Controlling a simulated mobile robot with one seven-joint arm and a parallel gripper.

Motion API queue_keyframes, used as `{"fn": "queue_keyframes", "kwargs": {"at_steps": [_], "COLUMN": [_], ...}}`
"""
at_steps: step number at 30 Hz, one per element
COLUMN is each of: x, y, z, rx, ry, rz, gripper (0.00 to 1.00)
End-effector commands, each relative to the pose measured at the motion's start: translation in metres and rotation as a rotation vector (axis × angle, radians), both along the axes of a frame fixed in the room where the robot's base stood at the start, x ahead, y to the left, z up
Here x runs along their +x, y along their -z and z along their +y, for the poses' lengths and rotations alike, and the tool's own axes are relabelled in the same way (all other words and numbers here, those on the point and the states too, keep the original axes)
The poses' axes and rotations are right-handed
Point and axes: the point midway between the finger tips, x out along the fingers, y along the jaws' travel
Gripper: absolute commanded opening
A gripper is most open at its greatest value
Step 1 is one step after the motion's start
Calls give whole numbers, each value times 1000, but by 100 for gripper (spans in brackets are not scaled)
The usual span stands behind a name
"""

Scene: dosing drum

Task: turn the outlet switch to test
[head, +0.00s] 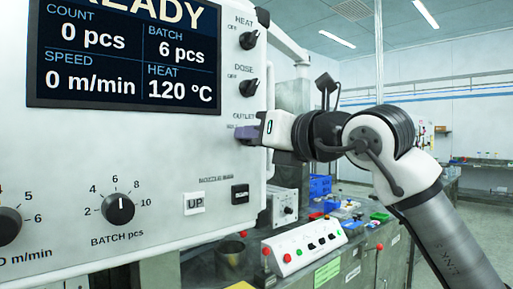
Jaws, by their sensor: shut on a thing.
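The light control panel (150,160) fills the left of the head view. Its HEAT switch (248,40) and DOSE switch (248,87) are black knobs in a column near the right edge. The OUTLET label shows below them. My gripper (246,132) is at the panel face just under that label, its fingers shut on the outlet switch. The fingers hide the switch knob and most of its lower lettering, so its setting cannot be read.
The panel's display (125,55) reads READY, batch 6 pcs and heat 120 °C. Below are a batch knob (119,209), an UP button (194,204) and a black button (240,194). A bench with a white button box (305,245) and blue bins (320,186) stands behind.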

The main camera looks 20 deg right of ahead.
Motion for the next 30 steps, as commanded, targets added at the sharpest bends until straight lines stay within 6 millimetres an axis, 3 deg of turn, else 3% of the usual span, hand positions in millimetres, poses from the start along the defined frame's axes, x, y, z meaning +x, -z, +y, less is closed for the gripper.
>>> {"fn": "queue_keyframes", "kwargs": {"at_steps": [12,30], "x": [0,0], "y": [1,-1], "z": [-1,-1], "rx": [247,316], "ry": [2,0], "rz": [87,111], "gripper": [6,6]}}
